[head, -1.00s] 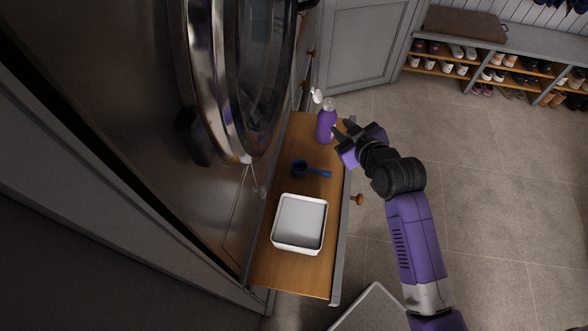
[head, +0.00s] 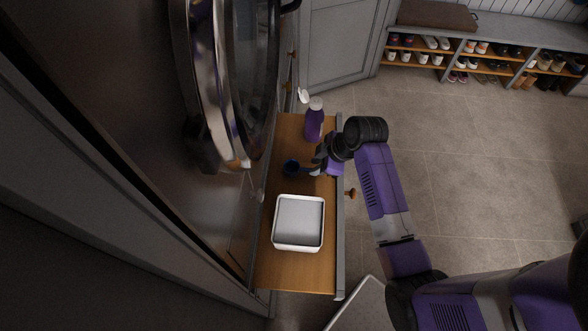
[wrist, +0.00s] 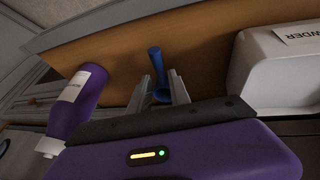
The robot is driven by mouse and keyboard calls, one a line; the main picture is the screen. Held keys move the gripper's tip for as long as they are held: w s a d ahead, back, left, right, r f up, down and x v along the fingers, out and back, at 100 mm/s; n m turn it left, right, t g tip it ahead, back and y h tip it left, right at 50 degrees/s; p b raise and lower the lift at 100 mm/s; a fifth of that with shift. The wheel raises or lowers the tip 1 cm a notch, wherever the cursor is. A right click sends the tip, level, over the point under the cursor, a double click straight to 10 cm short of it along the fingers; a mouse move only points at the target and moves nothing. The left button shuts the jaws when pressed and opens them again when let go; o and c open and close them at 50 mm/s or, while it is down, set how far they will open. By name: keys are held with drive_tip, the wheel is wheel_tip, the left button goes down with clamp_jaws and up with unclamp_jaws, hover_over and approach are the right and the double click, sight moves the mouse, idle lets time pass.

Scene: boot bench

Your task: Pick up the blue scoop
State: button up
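The blue scoop (head: 292,168) lies in the open wooden drawer, between the purple bottle and the white box. In the head view its bowl shows, but my gripper (head: 312,170) hides most of its handle. In the wrist view the scoop (wrist: 155,62) shows between the two fingers of my gripper (wrist: 160,78), which are apart. The fingers point down into the drawer on either side of the scoop; I cannot tell whether they touch it.
A purple bottle (head: 314,122) stands at the drawer's far end. The round washer door (head: 215,90) hangs open at the left. Bare drawer floor (head: 290,275) shows at the near end.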

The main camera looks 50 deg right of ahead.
drive_tip(key=shift+x, duration=1.9)
drive_tip(key=shift+s+d+f, duration=0.1)
drive_tip(key=shift+c, duration=0.4)
clamp_jaws()
wheel_tip(320, 180, up, 20)
